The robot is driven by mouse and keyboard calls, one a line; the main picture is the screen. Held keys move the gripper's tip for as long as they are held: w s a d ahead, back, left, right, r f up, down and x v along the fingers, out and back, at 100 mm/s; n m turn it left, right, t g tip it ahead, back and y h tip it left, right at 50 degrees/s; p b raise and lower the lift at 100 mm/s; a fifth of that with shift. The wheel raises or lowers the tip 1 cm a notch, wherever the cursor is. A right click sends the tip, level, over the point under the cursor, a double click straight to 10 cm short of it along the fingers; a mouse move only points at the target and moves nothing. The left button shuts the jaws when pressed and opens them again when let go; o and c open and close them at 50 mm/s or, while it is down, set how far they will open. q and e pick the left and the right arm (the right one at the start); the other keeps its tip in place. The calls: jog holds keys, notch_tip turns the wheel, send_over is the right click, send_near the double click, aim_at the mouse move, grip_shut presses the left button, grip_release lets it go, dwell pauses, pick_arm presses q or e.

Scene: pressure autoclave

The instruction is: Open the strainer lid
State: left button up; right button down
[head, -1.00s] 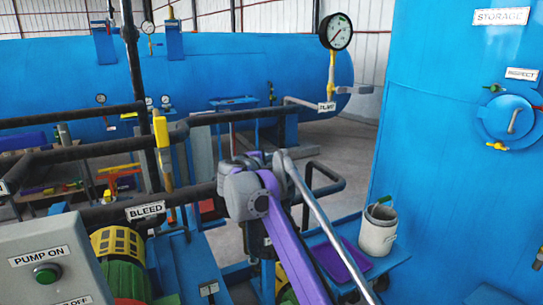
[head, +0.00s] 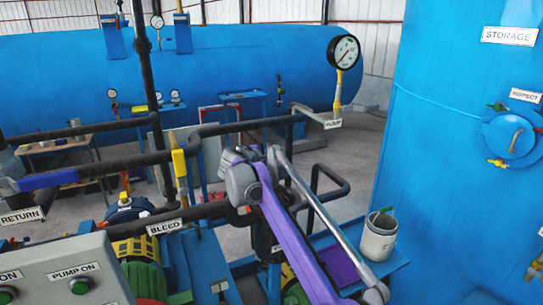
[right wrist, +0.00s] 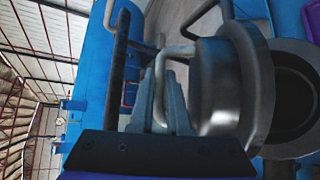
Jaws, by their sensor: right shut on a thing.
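The strainer lid (right wrist: 218,95) is a round grey metal cap with a wide rim and a bent rod handle (right wrist: 175,53), seen close up in the right wrist view. A dark round body (right wrist: 295,95) shows beside its rim; I cannot tell whether the lid is clear of it. My right gripper (right wrist: 165,85) has its fingers close together, shut on the lid's handle. In the head view my right gripper (head: 246,160) is at the dark pipework, and my wrist and purple arm hide most of the strainer. My left gripper is not in view.
Black pipes (head: 110,142) with a yellow BLEED valve handle (head: 179,165) run left of my arm. A pump control box (head: 60,270) stands at the lower left. The blue storage tank (head: 440,150) and a pail (head: 378,240) on a blue shelf are to the right.

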dwell(0.3)
jog(key=c, duration=0.9)
grip_release()
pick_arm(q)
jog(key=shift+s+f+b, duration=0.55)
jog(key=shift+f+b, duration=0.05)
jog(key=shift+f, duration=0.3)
pick_arm(e)
jog(key=v, duration=1)
jog(key=shift+s, duration=0.3)
jog(key=shift+a+r, duration=0.1)
jog(key=shift+r, duration=0.05)
